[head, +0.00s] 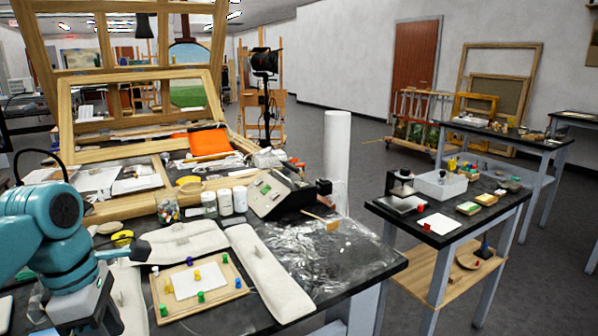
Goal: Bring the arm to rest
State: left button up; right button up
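My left arm, teal and grey, comes in from the left edge over the near left corner of the black workbench (345,262). Its gripper end (92,308) points down at the bottom left, and its fingertips cannot be made out, so I cannot tell if it is open or shut. No object shows clearly in it. A wooden board (232,294) with a white sheet (193,281) and several coloured pegs lies to its right, apart from it. My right arm and gripper are not in view.
Pale padded cloths (262,275) lie around the board. Crumpled clear film (318,245) covers the bench's right part. A second table (455,235) stands right, across a floor gap.

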pick_arm(q)
jog(key=s+d+f+m+g+h+p, duration=0.1)
jog(key=s+d+f+m+g+p, duration=0.2)
jog(key=f, duration=1)
jog(key=s+d+f+m+g+p, duration=0.1)
jog(key=s+d+f+g+p, duration=0.25)
jog(key=f, duration=0.95)
jog(key=s+d+f+m+t+h, duration=0.2)
jog(key=s+d+f+m, duration=0.85)
jog(key=s, duration=0.25)
jog(key=w+m+t, duration=0.1)
jog(key=w+f+m+t, duration=0.1)
jog(key=w+m+t, duration=0.1)
jog(key=w+a+f+m+t, duration=0.1)
jog(key=w+m, duration=0.1)
jog(key=shift+w+m+t, duration=0.25)
jog(key=shift+t, duration=0.1)
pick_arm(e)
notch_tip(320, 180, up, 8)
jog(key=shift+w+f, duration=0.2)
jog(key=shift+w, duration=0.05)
